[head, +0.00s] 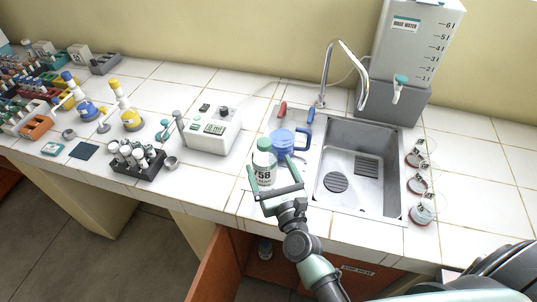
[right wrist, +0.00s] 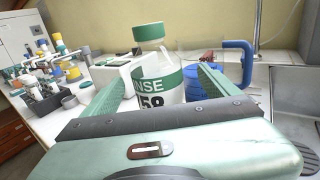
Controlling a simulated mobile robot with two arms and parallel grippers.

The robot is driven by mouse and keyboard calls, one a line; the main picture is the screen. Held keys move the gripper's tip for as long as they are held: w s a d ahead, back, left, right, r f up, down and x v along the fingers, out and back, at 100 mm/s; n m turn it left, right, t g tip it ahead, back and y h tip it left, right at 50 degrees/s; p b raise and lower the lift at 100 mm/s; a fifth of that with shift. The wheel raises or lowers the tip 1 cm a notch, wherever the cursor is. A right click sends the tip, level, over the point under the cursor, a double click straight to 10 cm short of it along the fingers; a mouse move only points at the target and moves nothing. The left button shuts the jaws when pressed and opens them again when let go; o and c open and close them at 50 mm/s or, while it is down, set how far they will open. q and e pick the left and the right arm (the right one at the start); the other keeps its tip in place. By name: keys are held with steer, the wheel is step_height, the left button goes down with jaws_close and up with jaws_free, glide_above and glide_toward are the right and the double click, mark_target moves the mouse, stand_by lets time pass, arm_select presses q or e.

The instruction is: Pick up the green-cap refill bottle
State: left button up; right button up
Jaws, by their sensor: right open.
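The green-cap refill bottle (head: 265,161) stands upright on the counter left of the sink, white with a green cap and band. It also shows in the right wrist view (right wrist: 171,91), with part of its "RINSE" label and "58" visible. My right gripper (head: 275,179) is open, with one finger on each side of the bottle's body. In the right wrist view the bottle stands between the two green fingers; whether they touch it I cannot tell. The bottle's lower part is hidden behind the gripper. My left gripper is not in view.
A blue jug (head: 284,142) with a handle stands close behind the bottle. A white meter (head: 213,131) is to the left, and the sink (head: 360,172) with its tap is to the right. A tube rack (head: 138,166) stands further left. A cabinet door (head: 222,264) hangs open below.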

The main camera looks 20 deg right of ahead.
mark_target(262, 151)
steer(key=shift+w+a+r, duration=0.1)
steer(key=shift+w+r, duration=0.1)
steer(key=shift+w, duration=0.25)
steer(key=shift+w+a+r+p, duration=0.15)
steer(key=shift+w+r+p, duration=0.1)
steer(key=shift+w+p, duration=0.3)
steer(key=shift+w+a+r+p, duration=0.1)
steer(key=shift+w+r+p, duration=0.2)
steer(key=shift+w, duration=0.4)
steer(key=w, duration=0.2)
steer(key=shift+w+d+f+p, duration=0.15)
steer(key=shift+w+f+p, duration=0.15)
steer(key=shift+f+p, duration=0.05)
steer(key=shift+w, duration=0.3)
steer(key=c, duration=1.9)
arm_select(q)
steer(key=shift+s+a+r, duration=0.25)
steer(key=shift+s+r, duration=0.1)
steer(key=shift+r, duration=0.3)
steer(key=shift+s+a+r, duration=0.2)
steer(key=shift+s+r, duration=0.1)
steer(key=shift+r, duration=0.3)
arm_select(e)
steer(key=shift+c, duration=0.2)
